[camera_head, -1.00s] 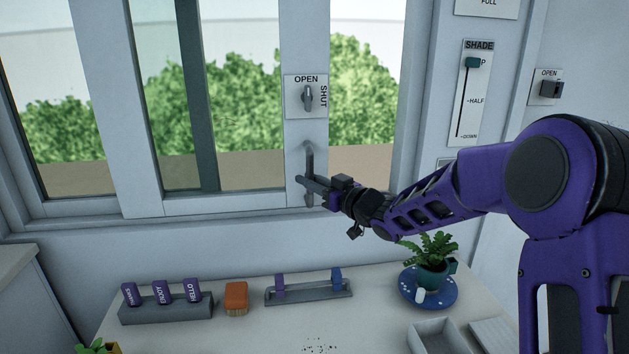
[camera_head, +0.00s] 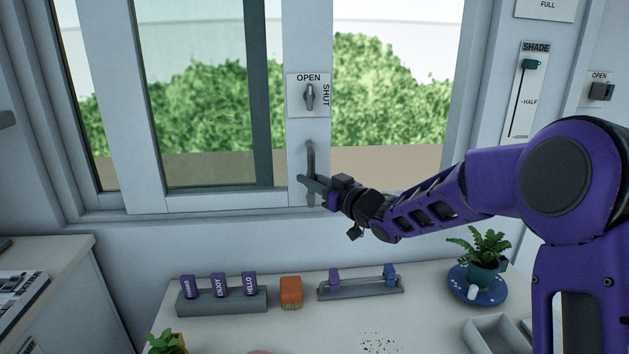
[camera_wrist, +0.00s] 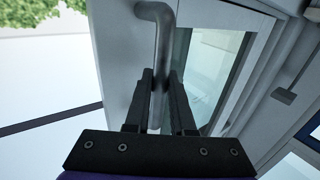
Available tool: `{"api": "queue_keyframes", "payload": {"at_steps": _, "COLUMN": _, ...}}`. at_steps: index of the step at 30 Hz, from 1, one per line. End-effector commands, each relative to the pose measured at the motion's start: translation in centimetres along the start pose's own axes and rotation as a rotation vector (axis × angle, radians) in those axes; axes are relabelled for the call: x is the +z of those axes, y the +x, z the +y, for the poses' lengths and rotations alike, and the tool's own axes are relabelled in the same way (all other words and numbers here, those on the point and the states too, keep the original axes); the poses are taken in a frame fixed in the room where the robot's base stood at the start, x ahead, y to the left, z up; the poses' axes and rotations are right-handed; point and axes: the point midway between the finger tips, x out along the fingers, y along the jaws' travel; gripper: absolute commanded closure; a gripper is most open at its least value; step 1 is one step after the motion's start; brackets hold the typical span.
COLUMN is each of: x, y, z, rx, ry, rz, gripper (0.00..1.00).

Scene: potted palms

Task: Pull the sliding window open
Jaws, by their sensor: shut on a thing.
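The sliding window's white sash (camera_head: 308,45) carries a grey bar handle (camera_head: 311,156) and, above it, a latch plate (camera_head: 309,96) whose knob points up toward OPEN. My gripper (camera_head: 311,184) is shut on the handle's lower part. In the wrist view, my gripper's two dark fingers (camera_wrist: 160,97) stand on either side of the grey handle (camera_wrist: 157,50). A wide gap with green bushes beyond shows to the right of the sash. The sash overlaps the dark-edged pane (camera_head: 257,95) on its left.
Below the sill, a counter holds a rack (camera_head: 222,300) with purple tubes, an orange brush (camera_head: 291,291), a second grey rack (camera_head: 361,290), and a potted fern (camera_head: 487,255) on a blue saucer (camera_head: 477,290). A SHADE slider (camera_head: 526,92) is on the right wall.

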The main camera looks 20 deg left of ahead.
Motion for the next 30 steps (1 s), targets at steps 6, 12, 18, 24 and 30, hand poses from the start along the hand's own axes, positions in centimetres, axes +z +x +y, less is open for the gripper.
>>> {"api": "queue_keyframes", "payload": {"at_steps": 6, "x": 0.09, "y": 0.18, "z": -0.36, "rx": -0.002, "ry": 0.001, "rz": -0.002, "gripper": 1.0}}
{"api": "queue_keyframes", "payload": {"at_steps": 12, "x": 0.08, "y": 0.2, "z": -0.4, "rx": -0.002, "ry": 0.001, "rz": -0.002, "gripper": 1.0}}
{"api": "queue_keyframes", "payload": {"at_steps": 18, "x": 0.08, "y": 0.2, "z": -0.4, "rx": -0.002, "ry": 0.001, "rz": -0.001, "gripper": 1.0}}
{"api": "queue_keyframes", "payload": {"at_steps": 24, "x": 0.05, "y": 0.19, "z": -0.35, "rx": -0.001, "ry": 0.001, "rz": -0.001, "gripper": 0.48}}
{"api": "queue_keyframes", "payload": {"at_steps": 30, "x": 0.03, "y": 0.18, "z": -0.29, "rx": 0.0, "ry": 0.001, "rz": -0.001, "gripper": 0.48}}
